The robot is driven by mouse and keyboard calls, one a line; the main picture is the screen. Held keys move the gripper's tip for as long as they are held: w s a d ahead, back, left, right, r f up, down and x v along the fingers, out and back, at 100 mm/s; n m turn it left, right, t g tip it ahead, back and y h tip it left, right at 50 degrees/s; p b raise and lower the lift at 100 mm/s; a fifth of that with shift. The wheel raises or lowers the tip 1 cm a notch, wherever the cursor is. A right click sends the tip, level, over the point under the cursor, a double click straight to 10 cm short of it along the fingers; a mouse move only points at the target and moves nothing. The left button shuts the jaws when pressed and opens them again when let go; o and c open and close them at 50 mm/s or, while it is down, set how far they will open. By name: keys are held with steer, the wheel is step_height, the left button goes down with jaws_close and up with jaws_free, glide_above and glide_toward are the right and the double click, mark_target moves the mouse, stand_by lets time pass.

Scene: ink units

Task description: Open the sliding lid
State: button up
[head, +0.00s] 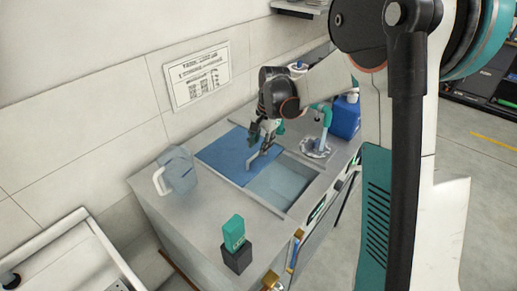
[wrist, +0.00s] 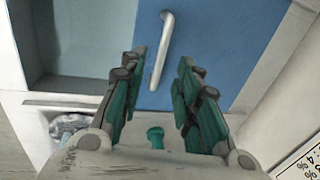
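The sliding lid (head: 226,153) is a flat blue panel on the grey counter unit, covering part of a recessed basin (head: 281,183). The basin lies open beside it. A pale bar handle (head: 257,159) stands on the lid near the basin side. In the wrist view the lid (wrist: 210,45) fills the upper middle, with its handle (wrist: 161,50) upright in the picture. My gripper (head: 263,143) is above the lid, close to the handle. Its two green fingers (wrist: 158,75) are spread apart, with the handle showing between and beyond the tips. I cannot tell whether they touch it.
A translucent jug (head: 178,172) stands at the counter's left. A green box on a dark block (head: 236,246) is at the front corner. A teal tap (head: 322,125) and blue bottle (head: 346,116) stand at the right. The wall runs behind the counter.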

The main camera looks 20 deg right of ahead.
step_height(320, 180, up, 8)
steer(key=s, duration=0.1)
steer(key=shift+s+d, duration=0.2)
steer(key=shift+d, duration=0.25)
steer(key=shift+r, duration=0.1)
steer(key=s+a+r+n+t, duration=0.2)
steer(key=s+r+n, duration=0.4)
steer(key=s, duration=0.8)
steer(key=s+f+n+t, duration=0.1)
steer(key=s+n, duration=0.1)
steer(key=s, duration=0.5)
steer(key=s+n+t+h, duration=0.1)
steer(key=s+n+t, duration=0.1)
steer(key=s, duration=0.5)
steer(key=shift+s+a+f+n, duration=0.15)
steer(key=shift+a+f+n, duration=0.2)
steer(key=shift+n, duration=0.25)
